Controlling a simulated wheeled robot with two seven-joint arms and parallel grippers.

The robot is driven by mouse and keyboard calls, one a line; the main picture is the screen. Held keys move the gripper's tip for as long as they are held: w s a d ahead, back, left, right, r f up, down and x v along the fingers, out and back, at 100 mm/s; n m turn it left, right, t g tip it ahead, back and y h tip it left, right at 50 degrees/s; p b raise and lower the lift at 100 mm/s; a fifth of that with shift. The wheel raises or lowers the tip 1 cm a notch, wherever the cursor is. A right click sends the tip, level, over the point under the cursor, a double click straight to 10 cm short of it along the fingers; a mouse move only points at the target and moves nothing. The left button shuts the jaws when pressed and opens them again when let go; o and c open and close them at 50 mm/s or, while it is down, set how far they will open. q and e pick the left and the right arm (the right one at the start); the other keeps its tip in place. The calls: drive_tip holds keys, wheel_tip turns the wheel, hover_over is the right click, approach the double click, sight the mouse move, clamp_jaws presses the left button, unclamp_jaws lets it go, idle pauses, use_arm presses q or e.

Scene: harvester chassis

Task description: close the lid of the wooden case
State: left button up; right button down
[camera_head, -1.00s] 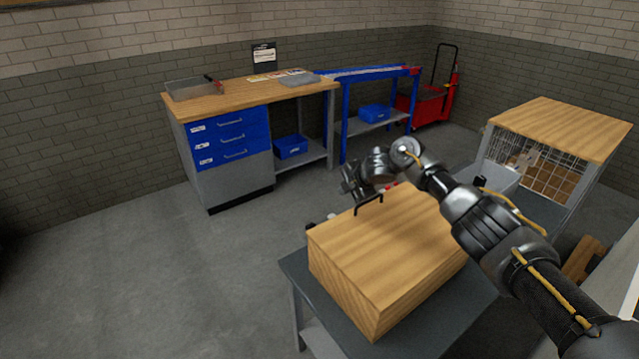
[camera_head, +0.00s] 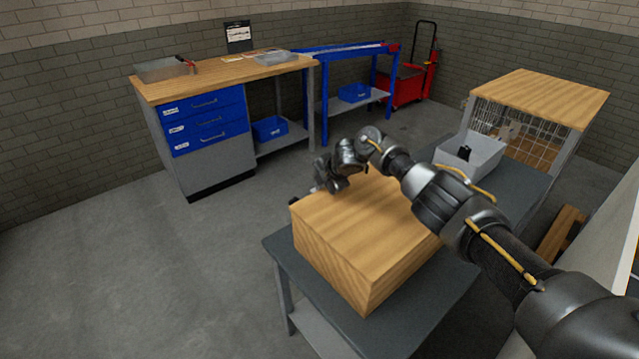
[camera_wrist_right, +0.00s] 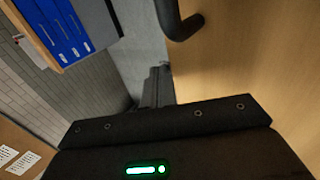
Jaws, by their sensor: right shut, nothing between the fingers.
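The wooden case (camera_head: 335,262) stands on a dark grey table. Its lid (camera_head: 375,222) lies flat over the top, and I see no gap along the sides in view. My right gripper (camera_head: 330,180) is shut and empty at the far left edge of the lid. I cannot tell whether it touches the lid. The lid's dark handle (camera_wrist_right: 182,20) shows in the right wrist view beside the bare wood, outside the fingers. In the head view the handle is hidden behind my gripper. My left gripper is out of view.
The dark grey table (camera_head: 278,248) has free room around the case. A light grey bin (camera_head: 470,160) stands beyond my right arm, near a wood-topped wire cage (camera_head: 540,97). A workbench with blue drawers (camera_head: 205,120) stands at the back, with open floor before it.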

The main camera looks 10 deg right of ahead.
idle(0.3)
wheel_tip(320, 180, up, 5)
drive_tip(key=p, duration=0.4)
drive_tip(key=shift+r+p, duration=0.2)
drive_tip(key=shift+p, duration=0.2)
drive_tip(key=shift+r+b, duration=0.6)
drive_tip(key=shift+b, duration=0.45)
wheel_tip(320, 180, up, 7)
drive_tip(key=b, duration=0.1)
drive_tip(key=shift+r, duration=0.2)
